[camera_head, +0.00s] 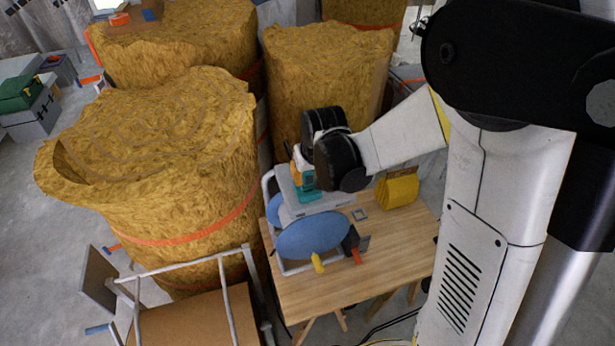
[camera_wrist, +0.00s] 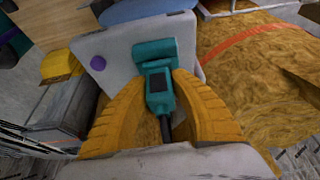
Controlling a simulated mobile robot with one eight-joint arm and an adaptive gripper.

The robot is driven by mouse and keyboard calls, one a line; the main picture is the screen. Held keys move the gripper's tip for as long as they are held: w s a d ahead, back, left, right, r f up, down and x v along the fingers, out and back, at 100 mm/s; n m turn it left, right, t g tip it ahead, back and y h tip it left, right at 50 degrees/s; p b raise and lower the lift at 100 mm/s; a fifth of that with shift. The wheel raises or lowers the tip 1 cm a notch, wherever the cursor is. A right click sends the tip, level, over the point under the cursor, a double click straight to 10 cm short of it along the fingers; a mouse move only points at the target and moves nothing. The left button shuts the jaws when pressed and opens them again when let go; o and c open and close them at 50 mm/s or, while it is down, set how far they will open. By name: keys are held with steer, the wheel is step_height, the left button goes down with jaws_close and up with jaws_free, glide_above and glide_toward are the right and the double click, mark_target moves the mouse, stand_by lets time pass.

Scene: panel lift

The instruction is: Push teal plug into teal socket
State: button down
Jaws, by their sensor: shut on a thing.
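The teal plug (camera_wrist: 159,92) has a dark face and a black cable at its back. My gripper (camera_wrist: 163,82) is shut on it, with a yellow-orange finger on each side. The wider teal socket (camera_wrist: 155,50) sits on a light grey panel (camera_wrist: 105,45), straight ahead of the plug. The plug's front end meets the socket in the wrist view; I cannot tell how deep it sits. In the head view the teal socket (camera_head: 304,195) shows on top of the panel unit, just below my gripper (camera_head: 302,168), and my wrist partly hides the plug.
The unit, with a blue disc (camera_head: 313,235) and grey tube frame, stands on a wooden table (camera_head: 390,250). A yellow block (camera_head: 398,189) is to its right. Large straw-coloured rolls (camera_head: 150,150) stand close on the left and behind.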

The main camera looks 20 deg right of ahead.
steer(key=c, duration=2.2)
jaws_free()
steer(key=shift+f, duration=0.35)
steer(key=o, duration=1.1)
steer(key=v, duration=1.2)
steer(key=shift+r, duration=0.1)
steer(key=s+t+b, duration=0.1)
steer(key=s, duration=0.4)
steer(key=s+b, duration=0.1)
steer(key=s, duration=0.4)
steer(key=s+t+b, duration=0.1)
steer(key=s, duration=0.4)
steer(key=shift+s+f+t+b, duration=0.1)
steer(key=shift+f+t+b, duration=0.2)
steer(key=shift+f+b, duration=0.1)
